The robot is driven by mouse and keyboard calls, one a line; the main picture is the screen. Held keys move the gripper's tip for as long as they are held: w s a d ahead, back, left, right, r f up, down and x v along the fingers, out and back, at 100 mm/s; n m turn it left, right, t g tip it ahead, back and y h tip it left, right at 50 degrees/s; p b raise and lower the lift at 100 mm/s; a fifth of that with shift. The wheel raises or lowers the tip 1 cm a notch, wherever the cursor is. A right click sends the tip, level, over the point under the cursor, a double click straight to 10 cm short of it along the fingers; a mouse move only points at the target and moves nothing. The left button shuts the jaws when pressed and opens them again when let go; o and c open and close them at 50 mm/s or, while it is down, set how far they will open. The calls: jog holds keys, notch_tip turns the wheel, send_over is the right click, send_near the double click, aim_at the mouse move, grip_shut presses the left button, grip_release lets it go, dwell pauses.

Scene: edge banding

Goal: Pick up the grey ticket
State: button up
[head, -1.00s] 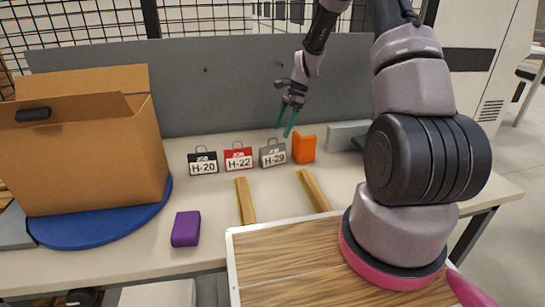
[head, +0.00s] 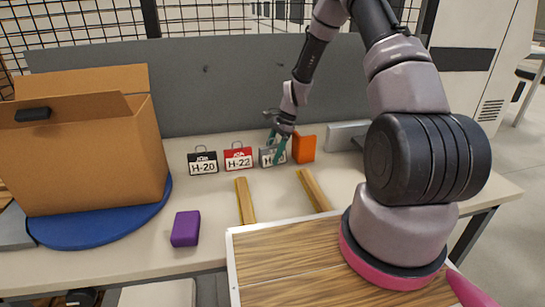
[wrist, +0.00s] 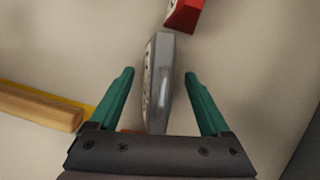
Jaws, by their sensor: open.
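The grey ticket (head: 266,158) stands on the table at the right end of a row of three tickets, partly hidden behind my gripper in the head view. My gripper (head: 277,155) is low over it, with green fingers pointing down. In the wrist view the grey ticket (wrist: 158,82) is seen edge-on between the two open fingers of my gripper (wrist: 160,85), with a gap on each side. The red ticket (head: 238,158) and the black ticket (head: 203,163) stand to its left.
An orange block (head: 304,149) stands close to the right of the grey ticket. Two wooden strips (head: 245,201) lie in front. A purple block (head: 186,229) and a cardboard box (head: 90,160) on a blue disc (head: 100,232) are to the left. A grey panel (head: 200,95) stands behind.

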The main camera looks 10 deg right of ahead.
jog(key=shift+c, duration=0.3)
grip_shut()
notch_tip(320, 180, up, 10)
jog(key=shift+r, duration=0.1)
